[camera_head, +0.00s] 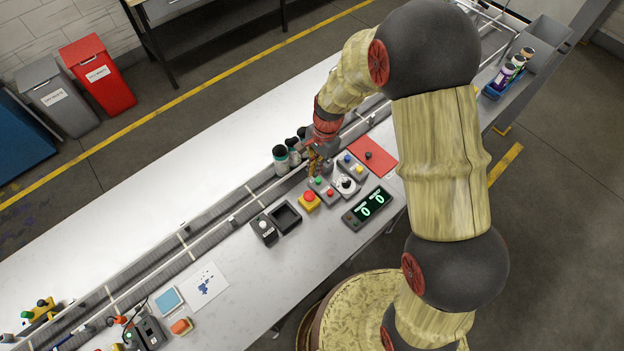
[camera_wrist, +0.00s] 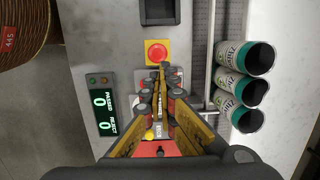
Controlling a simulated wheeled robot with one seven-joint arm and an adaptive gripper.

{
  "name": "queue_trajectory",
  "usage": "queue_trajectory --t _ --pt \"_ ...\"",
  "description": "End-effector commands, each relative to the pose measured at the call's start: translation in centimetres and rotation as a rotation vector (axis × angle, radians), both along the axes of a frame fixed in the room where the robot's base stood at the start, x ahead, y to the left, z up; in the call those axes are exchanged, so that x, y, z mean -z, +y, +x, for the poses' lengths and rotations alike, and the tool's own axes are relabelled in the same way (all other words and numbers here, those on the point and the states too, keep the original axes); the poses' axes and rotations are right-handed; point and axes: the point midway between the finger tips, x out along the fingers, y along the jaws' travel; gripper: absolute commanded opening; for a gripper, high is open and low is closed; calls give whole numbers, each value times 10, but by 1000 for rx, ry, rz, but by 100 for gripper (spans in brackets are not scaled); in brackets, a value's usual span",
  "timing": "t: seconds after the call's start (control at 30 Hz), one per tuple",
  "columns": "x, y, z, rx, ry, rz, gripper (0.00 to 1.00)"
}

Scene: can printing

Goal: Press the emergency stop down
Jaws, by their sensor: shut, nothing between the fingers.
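The emergency stop is a red round button (camera_head: 308,197) on a yellow box on the worktable. It also shows in the wrist view (camera_wrist: 157,52), near the top middle, in front of my fingertips. My gripper (camera_wrist: 163,68) is shut and empty, and its tips appear just short of the yellow box in that picture. In the head view my gripper (camera_head: 317,170) hangs above the control boxes, up and to the right of the emergency stop. I see no clear contact with the button, and the height of the tips above it is hard to tell.
Several small control boxes (camera_head: 322,188) stand beside the stop, partly under my gripper. A counter display (camera_head: 368,207) reads zeros. A dark tray (camera_head: 286,217) lies to the left. Cans (camera_wrist: 244,88) stand by the conveyor (camera_head: 205,240). A red mat (camera_head: 374,155) lies behind.

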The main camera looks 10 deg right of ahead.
Motion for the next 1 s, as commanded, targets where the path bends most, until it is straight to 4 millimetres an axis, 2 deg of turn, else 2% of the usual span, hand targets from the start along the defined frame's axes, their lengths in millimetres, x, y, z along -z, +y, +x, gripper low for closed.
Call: queue_trajectory --t 0.1,0.3,0.87,1.0 --pt "-15 -2 1 0 -1 0 0" --pt "-27 -4 1 0 1 -1 0" --pt "-28 -4 1 -1 2 0 0" --pt "-28 -4 0 -49 -2 4 0"
